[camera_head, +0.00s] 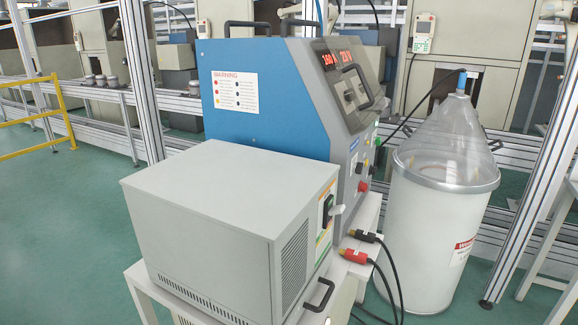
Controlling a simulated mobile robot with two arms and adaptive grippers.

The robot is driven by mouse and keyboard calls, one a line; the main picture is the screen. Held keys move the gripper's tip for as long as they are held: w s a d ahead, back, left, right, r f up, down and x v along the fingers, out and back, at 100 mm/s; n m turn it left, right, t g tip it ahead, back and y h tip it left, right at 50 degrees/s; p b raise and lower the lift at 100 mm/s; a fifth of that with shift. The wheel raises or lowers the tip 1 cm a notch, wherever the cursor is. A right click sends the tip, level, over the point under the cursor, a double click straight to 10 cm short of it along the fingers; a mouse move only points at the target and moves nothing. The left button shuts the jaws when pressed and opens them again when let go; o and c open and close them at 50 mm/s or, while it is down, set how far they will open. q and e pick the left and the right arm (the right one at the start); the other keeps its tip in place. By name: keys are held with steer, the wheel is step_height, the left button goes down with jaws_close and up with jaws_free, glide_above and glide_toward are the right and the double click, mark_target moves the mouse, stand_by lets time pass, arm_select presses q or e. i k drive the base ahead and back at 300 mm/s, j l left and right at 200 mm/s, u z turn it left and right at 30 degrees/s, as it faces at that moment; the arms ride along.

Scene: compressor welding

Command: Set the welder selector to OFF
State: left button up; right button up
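The blue and grey welder (265,80) stands in the middle, with red lit digits (338,59) on its sloped front panel. The panel faces right and shows at a steep angle, with dark knobs (350,95) behind a black handle. Small coloured buttons, among them a red one (362,187), sit lower on the front. A light grey box (215,200) stands in front of the welder. I cannot read any selector's setting. Neither of my grippers is in view.
A white drum (435,240) with a clear cone top (445,130) stands to the right. Black cables with a red connector (354,257) hang at the front of the white stand (370,215). Metal posts and a yellow rail (62,110) stand around. Green floor is free at left.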

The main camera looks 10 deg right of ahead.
mark_target(359, 165)
steer(key=i+l+u, duration=0.1)
steer(key=l+u, duration=0.6)
steer(key=u, duration=0.2)
steer(key=l+u, duration=0.9)
steer(key=k+l+u, duration=0.15)
steer(key=u, duration=0.25)
steer(key=l, duration=0.1)
